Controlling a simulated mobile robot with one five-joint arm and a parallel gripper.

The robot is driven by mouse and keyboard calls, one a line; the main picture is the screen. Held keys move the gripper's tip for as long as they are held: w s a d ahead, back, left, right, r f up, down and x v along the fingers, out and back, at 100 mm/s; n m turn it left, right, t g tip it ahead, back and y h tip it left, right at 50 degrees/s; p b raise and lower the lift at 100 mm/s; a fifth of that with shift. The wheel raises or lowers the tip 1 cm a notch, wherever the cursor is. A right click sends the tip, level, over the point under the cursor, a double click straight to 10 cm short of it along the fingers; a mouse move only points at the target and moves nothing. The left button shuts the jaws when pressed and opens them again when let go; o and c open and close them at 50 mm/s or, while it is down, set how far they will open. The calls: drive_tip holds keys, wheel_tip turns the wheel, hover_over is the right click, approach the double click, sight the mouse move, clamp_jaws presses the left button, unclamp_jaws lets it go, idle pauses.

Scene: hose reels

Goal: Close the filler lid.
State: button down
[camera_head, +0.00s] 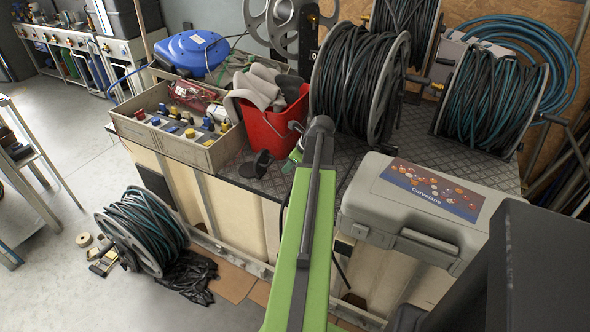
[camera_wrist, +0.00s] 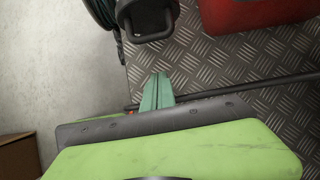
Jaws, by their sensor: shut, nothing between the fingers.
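A small dark filler with a round lid (camera_head: 263,158) is at the front edge of the metal-topped bench, just in front of the red bucket. The lid looks raised and tilted, standing open beside its low dark base. In the wrist view the dark round filler part (camera_wrist: 146,20) shows at the top edge, partly cut off. My gripper (camera_wrist: 161,76) is shut and empty, its green fingertips pointing toward the filler with a gap between them. In the head view my gripper (camera_head: 295,157) is right of the filler, mostly hidden behind my green arm.
The red bucket (camera_head: 272,128) with grey cloths stands behind the filler. A tray of small parts (camera_head: 180,126) is to the left. Hose reels (camera_head: 360,85) stand behind, and a grey case (camera_head: 415,210) lies to the right. Bare tread plate (camera_wrist: 220,70) lies right of my gripper.

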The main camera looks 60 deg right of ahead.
drive_tip(key=w+p, duration=0.1)
drive_tip(key=w, duration=0.1)
drive_tip(key=w+r+p, duration=0.1)
drive_tip(key=w, duration=0.1)
